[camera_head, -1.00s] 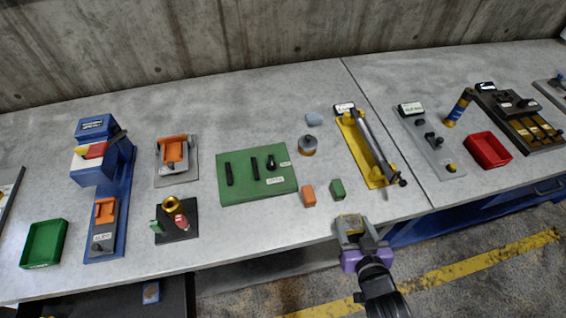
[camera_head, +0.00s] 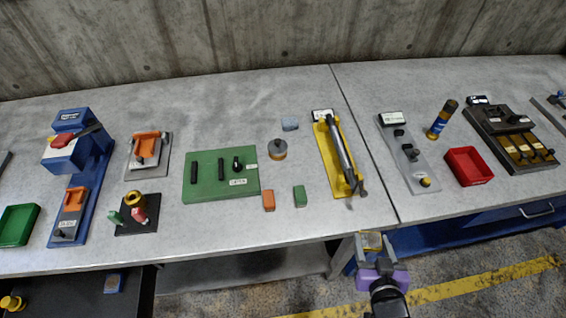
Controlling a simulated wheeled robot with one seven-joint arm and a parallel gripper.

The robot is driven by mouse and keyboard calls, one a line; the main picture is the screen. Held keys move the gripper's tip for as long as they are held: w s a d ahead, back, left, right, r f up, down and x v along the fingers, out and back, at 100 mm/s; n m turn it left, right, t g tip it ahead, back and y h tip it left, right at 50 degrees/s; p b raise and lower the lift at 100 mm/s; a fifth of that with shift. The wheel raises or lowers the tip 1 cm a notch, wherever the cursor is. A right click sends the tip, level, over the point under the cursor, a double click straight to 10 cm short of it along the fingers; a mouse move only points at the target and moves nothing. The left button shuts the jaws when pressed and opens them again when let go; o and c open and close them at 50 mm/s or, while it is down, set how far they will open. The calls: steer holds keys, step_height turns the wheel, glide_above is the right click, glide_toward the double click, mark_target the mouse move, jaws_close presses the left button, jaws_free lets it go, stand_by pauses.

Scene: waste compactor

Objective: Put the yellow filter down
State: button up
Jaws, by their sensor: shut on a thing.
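The yellow filter (camera_head: 372,241) is a small yellowish block between the fingers of my gripper (camera_head: 373,246). My gripper is shut on it, and the fingers hide part of its sides. They are at the front edge of the grey workbench (camera_head: 290,227), at the lower right of the picture. The filter shows just in front of the bench edge, over the floor in this view. Its height relative to the bench top is hard to tell.
A yellow fixture with a lever (camera_head: 325,150), an orange block (camera_head: 268,201) and a green block (camera_head: 300,196) stand near the held filter. A red tray (camera_head: 467,168) and grey plate (camera_head: 420,176) are to the right. Bare bench top lies between the blocks and front edge.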

steer(key=shift+s+d+f, duration=0.1)
steer(key=shift+d+f, duration=0.1)
steer(key=shift+f, duration=0.35)
step_height(320, 180, down, 20)
steer(key=s+b, duration=0.2)
steer(key=b, duration=1.1)
steer(key=shift+r, duration=0.25)
steer(key=shift+w+a+r, duration=0.1)
steer(key=shift+w+r, duration=0.1)
steer(key=shift+r, duration=0.15)
